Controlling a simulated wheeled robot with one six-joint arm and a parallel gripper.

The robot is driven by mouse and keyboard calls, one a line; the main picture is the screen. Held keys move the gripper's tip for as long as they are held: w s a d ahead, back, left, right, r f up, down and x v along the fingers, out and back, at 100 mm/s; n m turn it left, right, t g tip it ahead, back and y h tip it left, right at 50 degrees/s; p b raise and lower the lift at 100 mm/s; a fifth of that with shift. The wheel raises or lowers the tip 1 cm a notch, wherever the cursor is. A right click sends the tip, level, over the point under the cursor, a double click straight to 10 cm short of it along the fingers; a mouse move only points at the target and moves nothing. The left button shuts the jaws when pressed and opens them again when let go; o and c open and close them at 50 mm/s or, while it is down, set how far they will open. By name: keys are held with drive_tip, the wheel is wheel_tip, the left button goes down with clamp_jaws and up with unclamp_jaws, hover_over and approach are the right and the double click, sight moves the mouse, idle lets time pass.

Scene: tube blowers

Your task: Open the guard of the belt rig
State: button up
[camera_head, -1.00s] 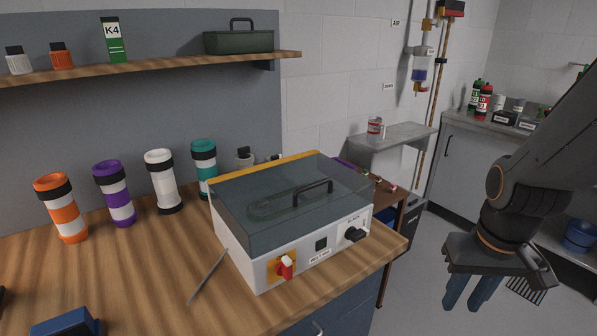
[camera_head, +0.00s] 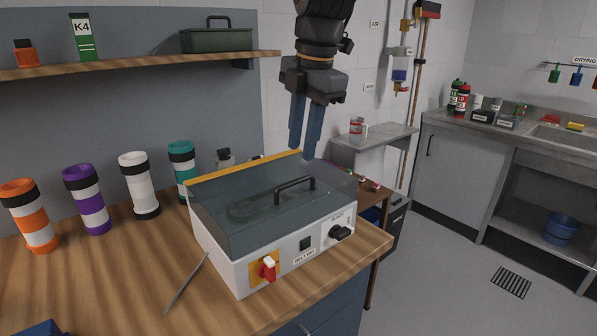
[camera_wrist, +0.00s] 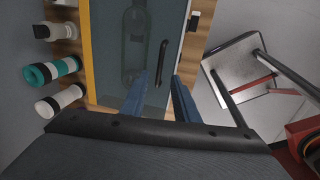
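The belt rig (camera_head: 285,260) is a white box on the wooden bench. Its guard (camera_head: 245,215) is a smoky see-through lid, shut flat on top, with a black bar handle (camera_head: 296,187) and a yellow strip (camera_head: 240,168) along the back edge. A looped belt shows dimly beneath. The front has a red switch on a yellow plate (camera_head: 266,268) and a black knob (camera_head: 341,233). My gripper (camera_head: 306,155) hangs above the guard's back side, blue fingers down, apart and empty. In the wrist view, the handle (camera_wrist: 161,62) lies just beyond the fingers (camera_wrist: 157,90), which are apart from it.
Banded tubes in orange (camera_head: 30,215), purple (camera_head: 86,199), white (camera_head: 139,186) and teal (camera_head: 182,168) stand left of the rig. A wooden shelf (camera_head: 140,64) runs above them. A thin rod (camera_head: 186,284) lies at the rig's left front. The bench front is mostly clear.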

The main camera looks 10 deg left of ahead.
sight(297, 180)
drive_tip(key=f, duration=0.2)
drive_tip(key=f+p, duration=0.1)
drive_tip(key=f, duration=0.2)
drive_tip(key=w+a+f, duration=0.1)
drive_tip(key=f, duration=0.1)
drive_tip(key=shift+f, duration=0.15)
clamp_jaws()
